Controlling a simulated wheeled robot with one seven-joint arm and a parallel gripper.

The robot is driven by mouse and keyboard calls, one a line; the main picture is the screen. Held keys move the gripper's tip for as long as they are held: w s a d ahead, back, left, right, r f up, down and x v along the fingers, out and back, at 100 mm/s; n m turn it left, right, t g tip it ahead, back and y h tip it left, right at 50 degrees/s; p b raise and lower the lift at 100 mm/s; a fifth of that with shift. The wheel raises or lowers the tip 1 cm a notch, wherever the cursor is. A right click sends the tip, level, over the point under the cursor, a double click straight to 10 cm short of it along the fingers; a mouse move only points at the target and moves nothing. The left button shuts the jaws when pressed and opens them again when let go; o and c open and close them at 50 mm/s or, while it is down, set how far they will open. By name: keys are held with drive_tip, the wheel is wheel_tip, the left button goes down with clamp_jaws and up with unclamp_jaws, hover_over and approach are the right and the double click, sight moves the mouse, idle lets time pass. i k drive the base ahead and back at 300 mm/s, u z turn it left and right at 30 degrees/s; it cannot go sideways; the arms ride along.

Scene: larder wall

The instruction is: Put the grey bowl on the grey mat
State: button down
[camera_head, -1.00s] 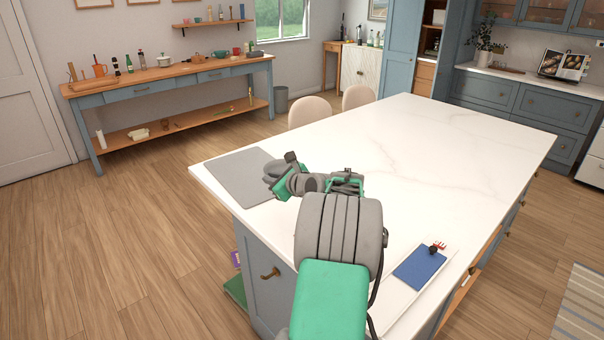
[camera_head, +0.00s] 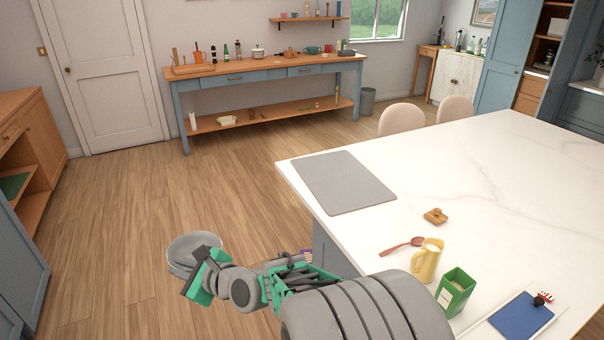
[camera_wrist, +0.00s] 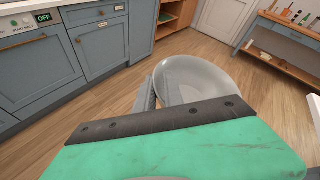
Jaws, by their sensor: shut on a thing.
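The grey bowl (camera_head: 192,247) is held at the end of my arm, over the floor to the left of the island. My gripper (camera_head: 196,268) is shut on the bowl. In the wrist view the bowl (camera_wrist: 197,80) shows beyond the dark edge of my gripper, which hides its near part; it looks empty. The grey mat (camera_head: 343,182) lies flat and bare on the island's far left corner. The bowl is apart from the mat, to its left and nearer to me.
The white island (camera_head: 470,190) also bears a wooden piece (camera_head: 435,216), a wooden spoon (camera_head: 402,246), a yellow jug (camera_head: 427,260), a green box (camera_head: 455,291) and a blue item (camera_head: 521,317). A blue sideboard (camera_head: 265,76) stands at the back wall. Open floor lies left of the island.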

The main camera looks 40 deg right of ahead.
sight(330, 171)
drive_tip(key=u, duration=0.25)
drive_tip(key=i, duration=0.85)
drive_tip(key=z, duration=0.45)
drive_tip(key=i, duration=0.8)
drive_tip(key=z, duration=0.5)
